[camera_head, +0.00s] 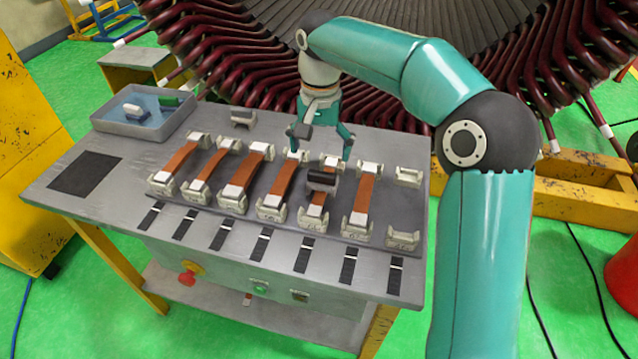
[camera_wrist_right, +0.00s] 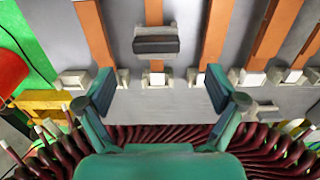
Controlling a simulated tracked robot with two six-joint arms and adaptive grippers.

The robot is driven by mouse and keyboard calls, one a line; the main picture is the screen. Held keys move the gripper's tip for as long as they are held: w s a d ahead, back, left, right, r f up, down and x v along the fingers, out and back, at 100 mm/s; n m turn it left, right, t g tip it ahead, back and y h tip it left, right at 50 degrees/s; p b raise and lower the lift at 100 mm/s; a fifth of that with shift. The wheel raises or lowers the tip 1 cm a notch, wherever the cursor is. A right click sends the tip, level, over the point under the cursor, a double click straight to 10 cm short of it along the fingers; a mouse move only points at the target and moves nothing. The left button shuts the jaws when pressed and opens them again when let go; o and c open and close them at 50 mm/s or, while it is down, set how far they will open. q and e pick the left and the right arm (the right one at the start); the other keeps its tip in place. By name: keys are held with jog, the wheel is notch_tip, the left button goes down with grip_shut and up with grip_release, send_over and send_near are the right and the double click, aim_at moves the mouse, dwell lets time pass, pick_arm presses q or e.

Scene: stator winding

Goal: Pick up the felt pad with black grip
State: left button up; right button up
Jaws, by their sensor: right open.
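The felt pad with black grip (camera_head: 322,180) rests across one of the copper bars, toward the right of the row. Its dark grip faces up. The same pad (camera_wrist_right: 156,42) shows in the right wrist view, beyond my fingertips and roughly centred between them. My right gripper (camera_head: 322,143) is open and empty, above the back of the bar row and behind the pad. Its two spread fingers (camera_wrist_right: 161,92) show in the right wrist view, with clear space between them and the pad. My left gripper is not in view.
Several copper bars sit in pale end holders on a grey plate (camera_head: 425,225). A grey tray (camera_head: 108,126) at the left holds a white-and-blue piece and a green piece. A small grey block (camera_head: 242,117) stands behind the bars. Dark red stator coils (camera_head: 215,45) rise behind the table.

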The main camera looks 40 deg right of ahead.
aim_at(323, 177)
jog(key=shift+s+d+f, duration=0.1)
jog(key=shift+s+f, duration=0.1)
jog(key=shift+f, duration=0.35)
jog(key=shift+s+f, duration=0.2)
jog(key=shift+f, duration=0.3)
jog(key=shift+w+d+f, duration=0.1)
jog(key=shift+w+f, duration=0.05)
jog(key=shift+f, duration=1.35)
jog(key=shift+w+d+f, duration=0.1)
jog(key=shift+f, duration=1.35)
jog(key=shift+c, duration=0.2)
jog(key=shift+r, duration=0.1)
jog(key=c, duration=1.3)
jog(key=shift+c, duration=0.2)
